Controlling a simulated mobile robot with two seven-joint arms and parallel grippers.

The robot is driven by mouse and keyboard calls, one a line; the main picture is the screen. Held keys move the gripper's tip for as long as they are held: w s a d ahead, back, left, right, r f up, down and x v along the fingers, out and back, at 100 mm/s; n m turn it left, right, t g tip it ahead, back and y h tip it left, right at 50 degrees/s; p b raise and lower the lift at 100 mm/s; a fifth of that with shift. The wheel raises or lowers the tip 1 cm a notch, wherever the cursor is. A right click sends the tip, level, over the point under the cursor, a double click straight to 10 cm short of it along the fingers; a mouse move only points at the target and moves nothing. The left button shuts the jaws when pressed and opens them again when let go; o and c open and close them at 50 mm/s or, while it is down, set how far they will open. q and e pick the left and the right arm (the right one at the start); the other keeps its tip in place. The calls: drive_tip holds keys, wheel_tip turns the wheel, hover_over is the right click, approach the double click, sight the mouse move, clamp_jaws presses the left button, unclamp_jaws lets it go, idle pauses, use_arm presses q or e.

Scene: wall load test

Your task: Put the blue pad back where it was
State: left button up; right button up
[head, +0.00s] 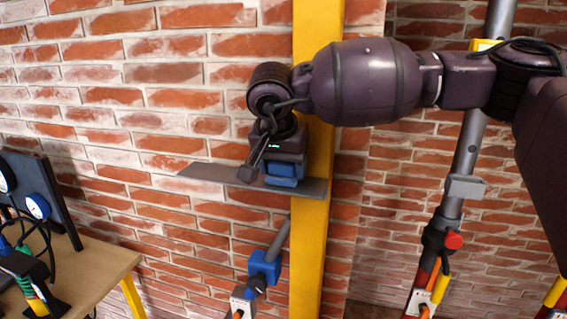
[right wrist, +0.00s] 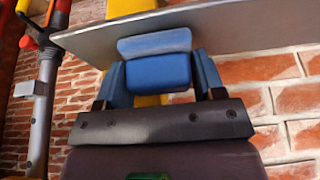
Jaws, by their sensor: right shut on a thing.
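The blue pad (right wrist: 157,72) is a small block between the two blue fingers of my right gripper (right wrist: 162,80) in the right wrist view, with a lighter blue face toward the grey plate. My right gripper (head: 283,170) is shut on it. In the head view, the pad and fingers merge into one blue patch just above the grey plate (head: 313,188) by the yellow post. The plate also shows in the right wrist view (right wrist: 260,27), close against the pad. I cannot tell whether the pad touches it. My left gripper is not in view.
The yellow post (head: 310,260) stands before a brick wall. A grey strut (head: 463,170) with a red knob (head: 453,241) stands to the right. A wooden table (head: 95,270) with gauges and hoses is at left.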

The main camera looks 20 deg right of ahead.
drive_tip(key=shift+f, duration=0.15)
drive_tip(key=o, duration=0.8)
drive_tip(key=shift+o, duration=0.2)
drive_tip(key=shift+r, duration=0.3)
drive_tip(key=v, duration=1.1)
drive_tip(key=shift+r+b, duration=0.35)
drive_tip(key=shift+s+a, duration=0.1)
drive_tip(key=shift+a, duration=0.05)
